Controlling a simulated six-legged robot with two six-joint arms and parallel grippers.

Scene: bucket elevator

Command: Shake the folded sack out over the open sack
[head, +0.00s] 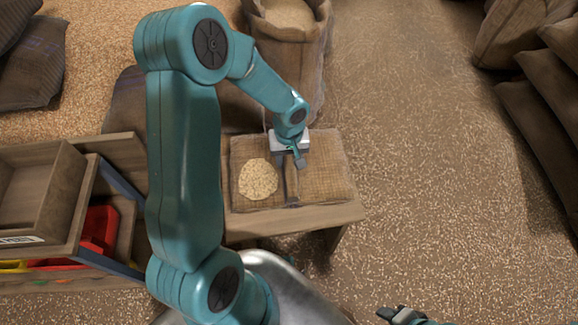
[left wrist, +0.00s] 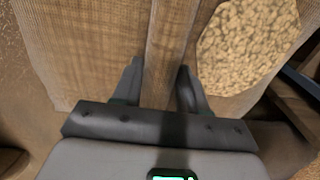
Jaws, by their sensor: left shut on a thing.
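The folded sack (head: 325,175) is brown burlap and lies flat on a low wooden bench, with a raised fold near its middle. A round patch of pale grain (head: 258,180) lies on its left part. My left gripper (head: 292,164) reaches down onto the sack. In the left wrist view its fingers (left wrist: 160,75) stand on either side of the burlap fold (left wrist: 168,40), shut on it. The open sack (head: 285,50) stands upright behind the bench, its mouth full of grain. Part of my right gripper (head: 398,315) shows at the bottom edge; its jaws are unclear.
The wooden bench (head: 290,222) stands on a grain-strewn floor. Wooden boxes with red and yellow things (head: 95,230) stand at the left. Stacked sacks (head: 545,110) line the right side. The floor right of the bench is clear.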

